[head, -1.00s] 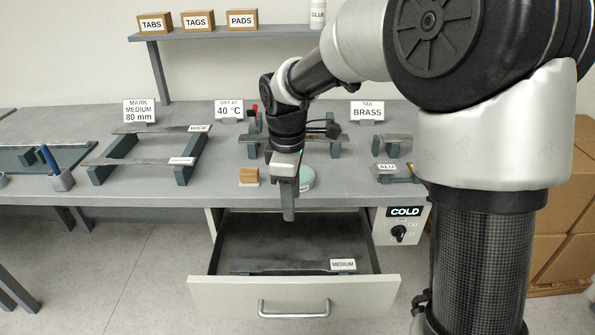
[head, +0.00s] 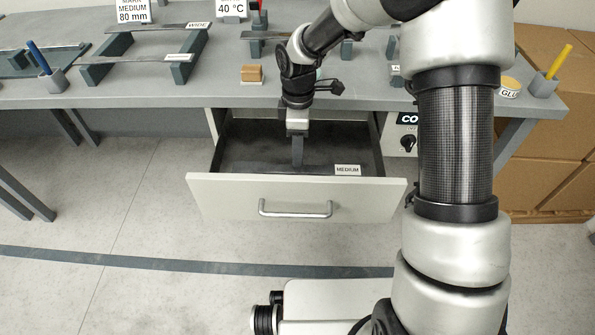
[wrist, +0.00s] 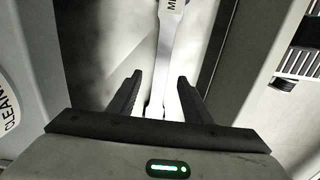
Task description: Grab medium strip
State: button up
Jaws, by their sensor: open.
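The medium strip lies in the open drawer (head: 220,192). In the head view I clearly see its white MEDIUM label (head: 347,170), while the drawer front hides much of the rest. In the wrist view the pale strip (wrist: 169,42) runs lengthwise from the top edge down between my fingers. My gripper (head: 297,165) is lowered into the drawer, left of the label. In the wrist view my gripper (wrist: 159,79) is open, with one finger on each side of the strip and a gap to each. I cannot tell its exact height above the strip.
The drawer walls stand close around my gripper. The bench (head: 130,98) is above and behind, with a small wooden block (head: 251,74) near its front edge and racks with strips (head: 150,57) at left. A control box with a knob (head: 407,142) is right of the drawer.

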aim_at(298, 169)
jog(key=f+b, duration=0.1)
jog(key=f, duration=0.1)
jog(key=f+b, duration=0.1)
jog(key=f, duration=0.2)
jog(key=shift+s+a+f, duration=0.1)
jog(key=shift+s+f, duration=0.1)
jog(key=shift+r, duration=0.1)
grip_shut()
